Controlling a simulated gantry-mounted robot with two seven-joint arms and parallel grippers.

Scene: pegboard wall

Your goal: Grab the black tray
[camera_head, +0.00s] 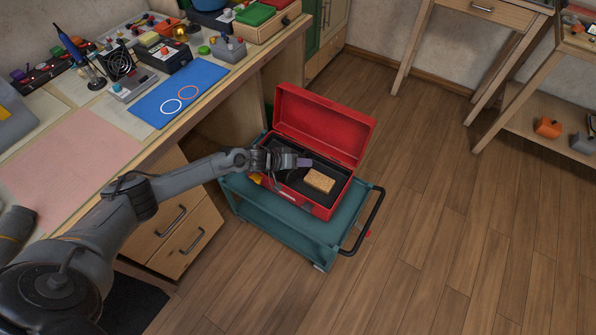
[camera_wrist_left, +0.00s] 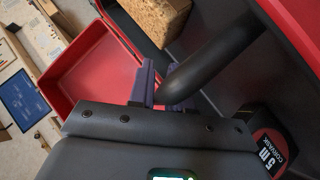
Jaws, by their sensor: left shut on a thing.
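The black tray (camera_head: 338,171) sits inside the open red toolbox (camera_head: 325,207). A tan, cork-like block (camera_head: 319,181) lies in the tray; it also shows at the top of the left wrist view (camera_wrist_left: 158,18). My left gripper (camera_head: 303,162) reaches in over the tray from the left. In the left wrist view its purple fingertips (camera_wrist_left: 162,90) are shut on the tray's thick black handle (camera_wrist_left: 215,58). The gripper hides part of the tray in the head view. My right gripper is not in view.
The toolbox lid (camera_head: 322,122) stands open behind. The toolbox rests on a teal cart (camera_head: 290,232) beside the workbench (camera_head: 75,150). A tape measure (camera_wrist_left: 270,150) shows in the left wrist view. The wooden floor to the right is clear.

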